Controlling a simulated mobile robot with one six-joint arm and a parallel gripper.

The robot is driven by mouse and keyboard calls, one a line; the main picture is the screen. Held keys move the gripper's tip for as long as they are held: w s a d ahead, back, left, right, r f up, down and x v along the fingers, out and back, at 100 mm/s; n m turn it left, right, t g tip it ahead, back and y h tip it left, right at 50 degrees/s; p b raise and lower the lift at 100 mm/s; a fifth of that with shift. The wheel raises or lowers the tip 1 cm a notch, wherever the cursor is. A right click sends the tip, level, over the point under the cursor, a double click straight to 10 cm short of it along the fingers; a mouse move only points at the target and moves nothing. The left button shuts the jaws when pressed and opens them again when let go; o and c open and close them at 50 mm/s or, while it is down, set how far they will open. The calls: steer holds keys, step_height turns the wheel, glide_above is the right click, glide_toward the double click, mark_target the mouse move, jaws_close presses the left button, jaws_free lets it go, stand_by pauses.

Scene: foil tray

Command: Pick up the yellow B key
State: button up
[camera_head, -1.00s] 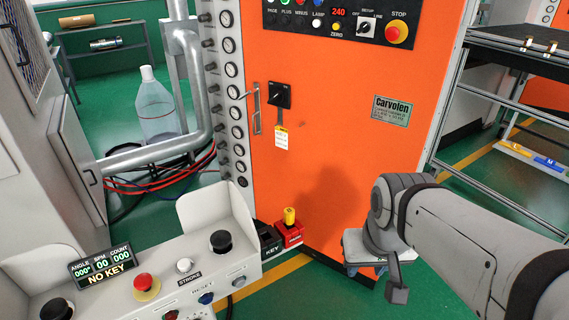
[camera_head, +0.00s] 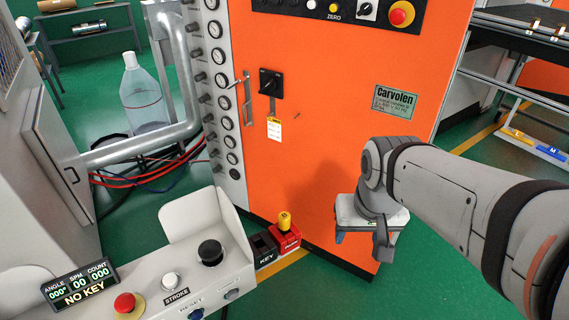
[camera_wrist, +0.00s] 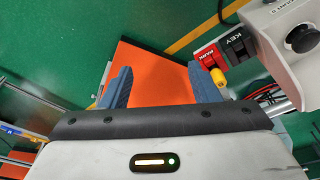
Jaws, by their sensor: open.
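The yellow B key (camera_head: 285,219) stands upright in a red block (camera_head: 287,239) at the right end of the grey control console. Beside it on the left is a black block marked KEY (camera_head: 263,249). My gripper (camera_wrist: 161,84) is open and empty, its two blue fingers apart. In the wrist view the yellow key (camera_wrist: 218,77) is just to the right of the right finger, outside the gap. The red block (camera_wrist: 210,57) is above it. In the head view my gripper is right of the key, its fingers mostly hidden.
The console (camera_head: 150,282) has a display reading NO KEY (camera_head: 83,284), a red button and a black knob (camera_head: 210,252). A tall orange cabinet (camera_head: 320,130) stands behind. The green floor is clear in front of it.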

steer(key=w+a+f+g+b, duration=0.1)
steer(key=w+a+f+b, duration=0.15)
steer(key=w+a, duration=0.45)
steer(key=m+g, duration=0.1)
steer(key=m, duration=0.1)
glide_above(285, 215)
steer(key=f, duration=0.6)
steer(key=shift+w+d, duration=0.2)
steer(key=shift+w, duration=0.15)
steer(key=f, duration=0.6)
steer(key=shift+s+a+f, duration=0.2)
steer(key=shift+s+a, duration=0.05)
steer(key=shift+s, duration=0.15)
steer(key=shift+f, duration=0.55)
steer(key=shift+c, duration=0.4)
